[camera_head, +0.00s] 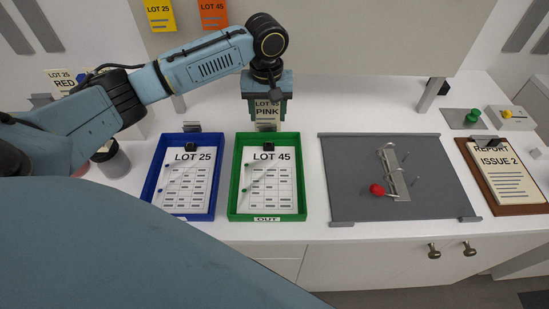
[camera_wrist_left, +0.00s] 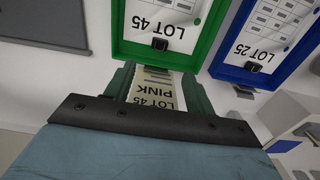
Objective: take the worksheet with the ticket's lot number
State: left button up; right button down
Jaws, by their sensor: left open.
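A worksheet headed LOT 45 (camera_head: 270,180) lies in a green tray (camera_head: 235,193) labelled OUT. A worksheet headed LOT 25 (camera_head: 190,182) lies in a blue tray (camera_head: 152,183) to its left. Each sheet has a black clip at its top. A ticket reading LOT 45 PINK (camera_head: 267,113) stands behind the green tray. My left gripper (camera_head: 268,108) is open, its fingers on either side of this ticket. The ticket also shows between the fingers in the left wrist view (camera_wrist_left: 156,90). Another ticket, LOT 25 RED (camera_head: 64,82), is at the far left. My right gripper is not in view.
A grey board (camera_head: 345,180) with a metal rack and a red knob (camera_head: 377,190) is right of the trays. A REPORT ISSUE 2 clipboard (camera_head: 463,145) lies farther right, below a green knob (camera_head: 472,117). Yellow (camera_head: 160,15) and orange (camera_head: 212,14) lot notes hang at the back.

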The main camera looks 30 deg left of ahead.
pick_arm(q)
send_over(269, 146)
notch_tip(269, 146, down, 5)
jog(key=shift+a+f, duration=0.1)
jog(key=shift+f, duration=0.35)
notch_tip(269, 146, down, 2)
jog(key=shift+s+f, duration=0.1)
jog(key=shift+f, duration=0.05)
notch_tip(269, 146, down, 2)
jog(key=shift+f, duration=0.55)
jog(key=c, duration=1)
jog(key=shift+c, duration=0.2)
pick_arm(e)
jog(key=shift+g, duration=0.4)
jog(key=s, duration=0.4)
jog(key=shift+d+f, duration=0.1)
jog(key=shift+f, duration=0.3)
